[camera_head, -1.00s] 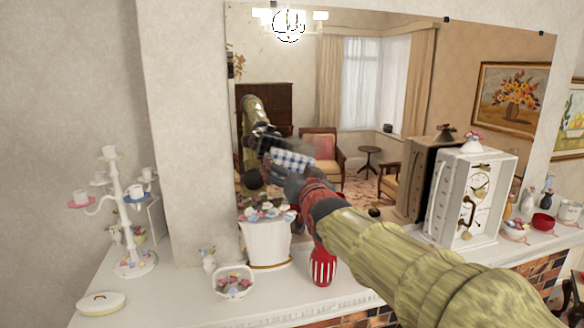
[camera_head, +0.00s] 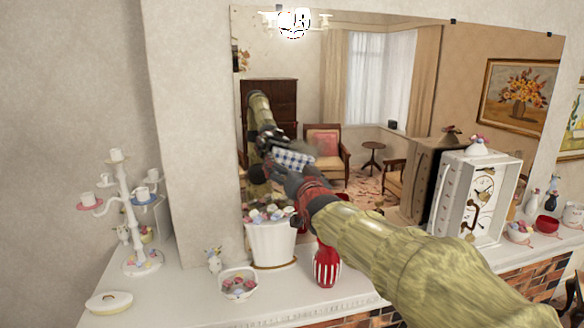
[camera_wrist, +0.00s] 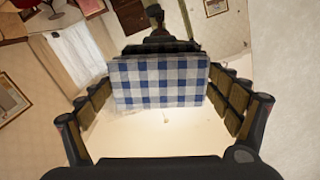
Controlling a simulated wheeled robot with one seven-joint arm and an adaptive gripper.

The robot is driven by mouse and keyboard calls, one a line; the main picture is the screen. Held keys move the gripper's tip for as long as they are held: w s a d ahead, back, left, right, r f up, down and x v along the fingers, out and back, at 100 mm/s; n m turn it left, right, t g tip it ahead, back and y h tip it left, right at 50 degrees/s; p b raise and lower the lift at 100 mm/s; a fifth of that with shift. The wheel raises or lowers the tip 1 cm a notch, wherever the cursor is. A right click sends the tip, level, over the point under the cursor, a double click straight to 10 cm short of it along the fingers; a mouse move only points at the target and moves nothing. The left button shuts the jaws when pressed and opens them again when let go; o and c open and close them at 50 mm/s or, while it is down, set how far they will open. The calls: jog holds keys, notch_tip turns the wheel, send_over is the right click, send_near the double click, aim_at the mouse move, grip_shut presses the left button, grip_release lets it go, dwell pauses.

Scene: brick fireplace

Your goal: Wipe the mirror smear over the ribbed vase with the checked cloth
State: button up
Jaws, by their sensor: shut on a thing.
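My gripper (camera_head: 284,172) is shut on the blue-and-white checked cloth (camera_head: 293,159), in front of the mirror (camera_head: 432,60). In the wrist view the cloth (camera_wrist: 160,82) spans between the fingers, its checked face towards the camera. I cannot tell whether it touches the glass. A faint dull patch, perhaps the smear (camera_head: 327,148), shows just right of the cloth; its edges are unclear. A red vase with white vertical stripes (camera_head: 327,268), apparently the ribbed vase, stands on the mantel below, partly hidden by my arm.
A white pot (camera_head: 271,246) and a small bowl (camera_head: 238,282) stand left of the striped vase. A white clock (camera_head: 478,200) stands to the right.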

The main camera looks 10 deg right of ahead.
aim_at(310, 164)
jog(key=shift+w, duration=1)
dwell(0.3)
jog(key=shift+s+d+b, duration=0.1)
jog(key=shift+d+b, duration=0.4)
jog(key=shift+d, duration=0.5)
jog(key=shift+d+r+p, duration=0.2)
jog(key=shift+d+p, duration=1.35)
jog(key=shift+d+f+p, duration=0.15)
jog(key=shift+d+p, duration=2.65)
jog(key=shift+d, duration=0.7)
jog(key=shift+a, duration=0.1)
